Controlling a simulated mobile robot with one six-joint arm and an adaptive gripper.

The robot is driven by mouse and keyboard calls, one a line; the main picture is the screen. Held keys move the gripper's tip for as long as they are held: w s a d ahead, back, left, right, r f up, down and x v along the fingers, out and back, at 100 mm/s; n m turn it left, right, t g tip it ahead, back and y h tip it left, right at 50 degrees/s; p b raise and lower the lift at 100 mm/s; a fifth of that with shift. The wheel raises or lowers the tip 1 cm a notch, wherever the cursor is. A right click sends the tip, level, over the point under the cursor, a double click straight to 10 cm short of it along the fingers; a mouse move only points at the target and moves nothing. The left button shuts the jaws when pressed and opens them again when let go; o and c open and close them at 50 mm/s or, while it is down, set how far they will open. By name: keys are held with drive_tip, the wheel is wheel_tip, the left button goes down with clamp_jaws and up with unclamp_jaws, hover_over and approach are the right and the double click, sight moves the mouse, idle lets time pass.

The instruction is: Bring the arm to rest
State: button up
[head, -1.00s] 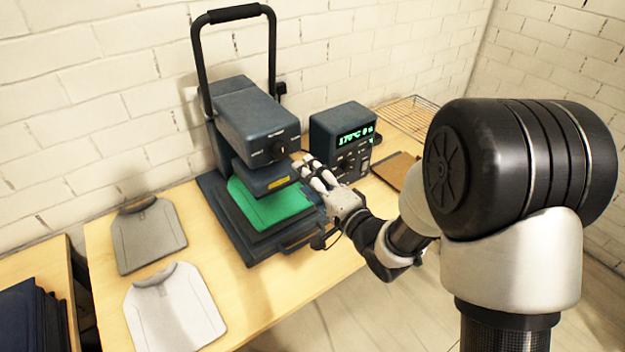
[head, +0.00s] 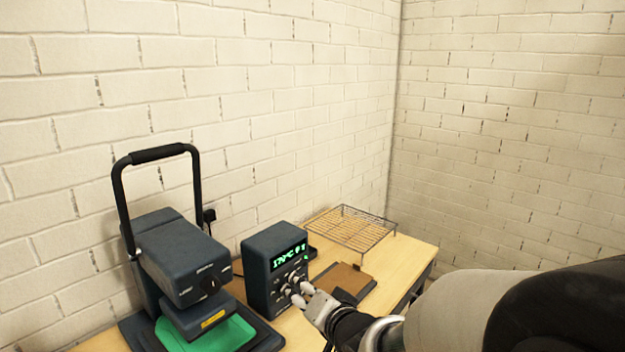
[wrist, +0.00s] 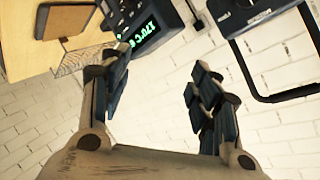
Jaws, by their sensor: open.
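My gripper (head: 312,300) is in the lower middle of the head view, in front of the dark control box. In the wrist view my gripper (wrist: 160,95) has its two fingers spread apart with nothing between them. My arm reaches in from the lower right of the head view. Whether the fingertips touch the control box I cannot tell.
A heat press (head: 185,262) with a raised handle holds a green cloth (head: 215,337). Beside it are the control box (head: 262,262) with a lit display, a brown pad (head: 343,279) and a wire rack (head: 350,228) on the wooden table (head: 408,262). Brick walls stand behind.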

drive_tip(key=s+d+r+n+g+h, duration=0.1)
drive_tip(key=s+d+r+g+h, duration=0.15)
drive_tip(key=s+d, duration=0.45)
drive_tip(key=s+d+r+n+g+h, duration=0.1)
drive_tip(key=s+d+h, duration=0.2)
drive_tip(key=s+d, duration=0.4)
drive_tip(key=s+d+f+n+g, duration=0.1)
drive_tip(key=s+g, duration=0.3)
drive_tip(key=s, duration=1.2)
drive_tip(key=shift+d+f+n, duration=0.3)
drive_tip(key=shift+f+n, duration=0.05)
drive_tip(key=shift+n, duration=0.25)
